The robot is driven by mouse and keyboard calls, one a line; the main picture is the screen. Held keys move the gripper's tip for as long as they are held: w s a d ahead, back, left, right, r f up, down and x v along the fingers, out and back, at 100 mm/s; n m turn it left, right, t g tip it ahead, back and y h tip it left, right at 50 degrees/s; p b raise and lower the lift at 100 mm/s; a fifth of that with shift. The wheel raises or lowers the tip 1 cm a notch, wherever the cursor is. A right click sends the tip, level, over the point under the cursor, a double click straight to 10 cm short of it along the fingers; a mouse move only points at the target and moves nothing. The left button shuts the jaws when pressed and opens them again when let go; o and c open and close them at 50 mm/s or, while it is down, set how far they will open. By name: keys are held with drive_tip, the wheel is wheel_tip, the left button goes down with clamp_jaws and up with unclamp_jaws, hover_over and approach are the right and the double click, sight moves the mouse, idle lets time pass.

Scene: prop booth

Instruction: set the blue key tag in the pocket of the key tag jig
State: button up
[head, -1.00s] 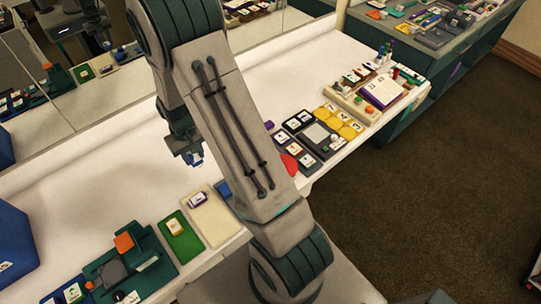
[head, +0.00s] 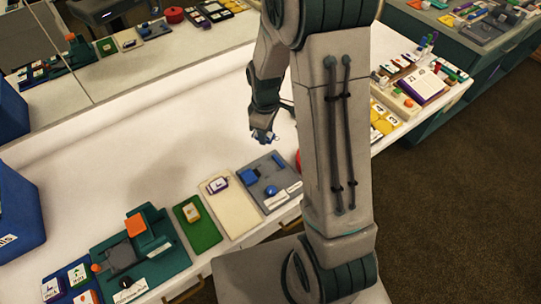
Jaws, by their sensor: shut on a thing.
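My gripper (head: 263,135) hangs over the white table, behind the grey board. It is shut on a small blue thing, which looks like the blue key tag (head: 265,140); the fingers hide much of it. A grey board (head: 285,178) with a blue block, a round blue knob and white labels lies in front and slightly right of my gripper. It may be the key tag jig, but I cannot read its labels, and no pocket is clear at this size. The gripper is apart from the board.
Left of the board lie a cream tray (head: 238,213), a green tray (head: 205,236) and a teal fixture (head: 160,262) with an orange block. A blue bin (head: 20,215) stands far left. The white table (head: 130,170) is bare behind them. A mirror runs along the back.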

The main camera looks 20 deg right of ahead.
sight(268, 140)
drive_tip(key=f+n+b, duration=0.1)
drive_tip(key=n, duration=0.1)
drive_tip(key=s+n+b, duration=0.1)
drive_tip(key=n, duration=0.1)
drive_tip(key=f+n+b, duration=0.1)
drive_tip(key=b, duration=0.1)
drive_tip(key=shift+s+f+n, duration=0.3)
drive_tip(key=shift+s+n, duration=0.1)
drive_tip(key=shift+s+f+n+b, duration=0.3)
drive_tip(key=shift+f+n+b, duration=0.6)
drive_tip(key=shift+f+b, duration=0.45)
drive_tip(key=shift+s+f+n+b, duration=0.25)
drive_tip(key=shift+f+n+b, duration=0.65)
drive_tip(key=shift+f+b, duration=0.4)
drive_tip(key=shift+s+f+n+b, duration=0.3)
drive_tip(key=shift+f+n+b, duration=0.75)
drive_tip(key=shift+b, duration=0.45)
drive_tip(key=shift+d+f, duration=0.1)
drive_tip(key=o, duration=1)
drive_tip(key=shift+o, duration=0.2)
wheel_tip(268, 140, up, 14)
drive_tip(key=p, duration=0.1)
drive_tip(key=shift+f, duration=0.1)
